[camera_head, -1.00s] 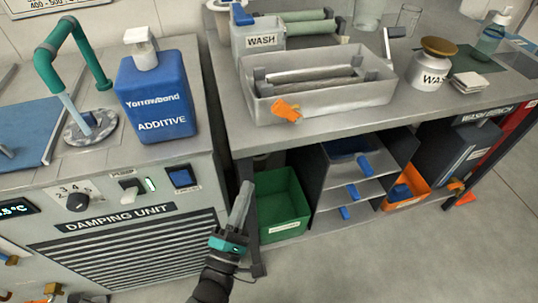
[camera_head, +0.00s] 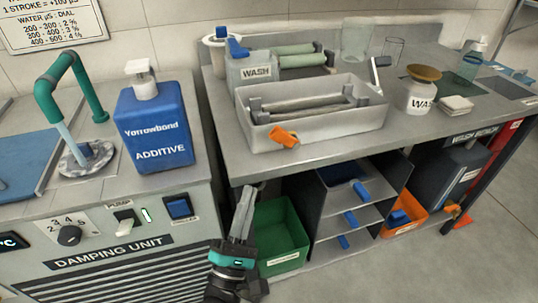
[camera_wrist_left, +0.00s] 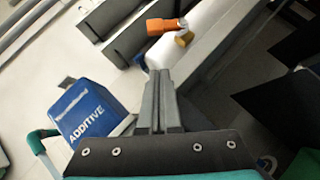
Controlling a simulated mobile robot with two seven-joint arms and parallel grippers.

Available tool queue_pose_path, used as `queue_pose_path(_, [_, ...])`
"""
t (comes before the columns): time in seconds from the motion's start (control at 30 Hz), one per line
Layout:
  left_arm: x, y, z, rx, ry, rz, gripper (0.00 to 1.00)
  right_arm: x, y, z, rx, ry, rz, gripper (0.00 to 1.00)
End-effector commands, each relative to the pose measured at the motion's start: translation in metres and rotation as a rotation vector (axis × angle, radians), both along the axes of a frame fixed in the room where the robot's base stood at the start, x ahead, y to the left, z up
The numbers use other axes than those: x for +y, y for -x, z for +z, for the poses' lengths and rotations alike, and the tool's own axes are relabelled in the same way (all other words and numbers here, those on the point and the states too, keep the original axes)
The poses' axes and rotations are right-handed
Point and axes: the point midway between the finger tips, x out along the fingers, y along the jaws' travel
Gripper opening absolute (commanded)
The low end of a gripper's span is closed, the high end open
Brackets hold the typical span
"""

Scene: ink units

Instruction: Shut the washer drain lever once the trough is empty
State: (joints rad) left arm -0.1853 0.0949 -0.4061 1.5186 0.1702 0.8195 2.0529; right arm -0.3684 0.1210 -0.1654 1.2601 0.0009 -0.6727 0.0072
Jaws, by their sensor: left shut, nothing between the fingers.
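The washer trough (camera_head: 318,122) is a grey open box on the wash bench, with bars lying across its inside. I cannot tell from here whether it holds liquid. An orange drain lever (camera_head: 284,137) sits on its front wall, near the left end. In the left wrist view the lever (camera_wrist_left: 162,26) shows beyond my fingertips, beside a brass-coloured fitting (camera_wrist_left: 184,39). My left gripper (camera_head: 246,190) is shut and empty, in front of the bench edge, below and left of the lever and apart from it. Its closed fingers (camera_wrist_left: 159,75) point toward the trough. My right gripper is not in view.
The blue additive bottle (camera_head: 154,128) stands on the damping unit (camera_head: 110,250) to the left. A green bin (camera_head: 281,232) and shelves (camera_head: 350,213) are under the bench. Open air lies before the lever.

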Motion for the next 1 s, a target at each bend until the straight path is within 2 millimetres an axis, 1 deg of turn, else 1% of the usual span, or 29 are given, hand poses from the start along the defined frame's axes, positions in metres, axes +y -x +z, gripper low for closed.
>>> queue_pose_path(0.03, [-0.003, -0.010, 0.008, -0.006, 0.002, 0.001, 0.00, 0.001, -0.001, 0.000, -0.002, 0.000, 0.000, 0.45])
queue_pose_path(0.1, [-0.007, -0.023, 0.016, -0.006, 0.002, 0.001, 0.00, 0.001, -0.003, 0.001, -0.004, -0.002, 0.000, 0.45])
queue_pose_path(0.3, [-0.017, -0.055, 0.037, -0.003, 0.003, 0.001, 0.00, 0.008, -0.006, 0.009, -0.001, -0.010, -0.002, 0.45])
queue_pose_path(0.4, [-0.028, -0.056, 0.049, -0.002, 0.003, 0.002, 0.00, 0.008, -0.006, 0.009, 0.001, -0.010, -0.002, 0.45])
queue_pose_path(0.6, [-0.039, -0.060, 0.061, 0.000, 0.000, 0.002, 0.00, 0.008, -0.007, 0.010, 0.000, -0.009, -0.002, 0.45])
queue_pose_path(1.0, [-0.040, -0.060, 0.063, 0.000, -0.001, 0.002, 0.00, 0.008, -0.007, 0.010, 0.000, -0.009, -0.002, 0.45])
